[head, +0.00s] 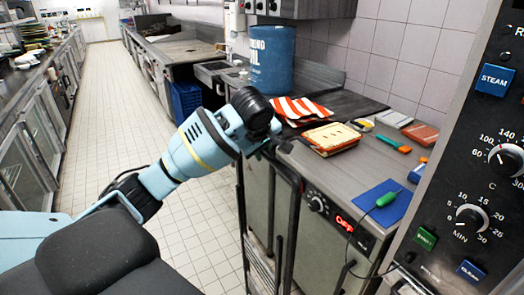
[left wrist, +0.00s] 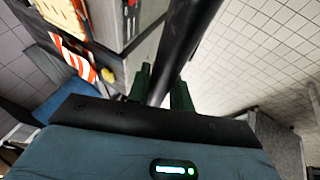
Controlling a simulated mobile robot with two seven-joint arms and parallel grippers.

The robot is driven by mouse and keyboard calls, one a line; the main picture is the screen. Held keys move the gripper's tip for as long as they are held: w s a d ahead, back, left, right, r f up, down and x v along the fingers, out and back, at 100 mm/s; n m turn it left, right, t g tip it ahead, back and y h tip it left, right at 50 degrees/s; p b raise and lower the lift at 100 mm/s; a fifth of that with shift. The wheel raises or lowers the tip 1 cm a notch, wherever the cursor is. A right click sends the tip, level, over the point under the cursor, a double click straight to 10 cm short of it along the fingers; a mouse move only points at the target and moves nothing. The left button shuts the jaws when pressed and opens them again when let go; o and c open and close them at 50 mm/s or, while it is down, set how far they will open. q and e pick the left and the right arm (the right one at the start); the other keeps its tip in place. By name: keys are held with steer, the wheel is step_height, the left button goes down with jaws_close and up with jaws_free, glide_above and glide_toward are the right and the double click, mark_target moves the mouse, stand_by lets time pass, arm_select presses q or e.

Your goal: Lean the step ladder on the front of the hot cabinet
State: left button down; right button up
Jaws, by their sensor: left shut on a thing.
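The step ladder (head: 293,220) is a dark narrow frame with rails and steps, upright in front of the counter in the head view. My left gripper (head: 272,146) is at its top, shut on a rail. In the left wrist view the dark fingers (left wrist: 160,90) sit either side of a black ladder bar (left wrist: 187,45). The hot cabinet (head: 312,247) appears to be the grey counter unit with a knob and a red lit display, just behind and right of the ladder. I cannot tell whether the ladder touches it. The ladder's feet are out of frame. My right gripper is not in view.
A control panel (head: 480,170) stands close on the right. The tiled aisle (head: 130,110) is clear.

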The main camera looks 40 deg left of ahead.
arm_select(q)
steer(key=shift+w+f, duration=0.1)
steer(key=shift+f, duration=0.7)
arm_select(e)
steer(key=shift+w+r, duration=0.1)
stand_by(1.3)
arm_select(q)
steer(key=shift+d+f, duration=0.1)
steer(key=shift+f, duration=0.6)
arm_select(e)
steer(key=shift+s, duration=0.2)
arm_select(q)
steer(key=shift+w, duration=0.1)
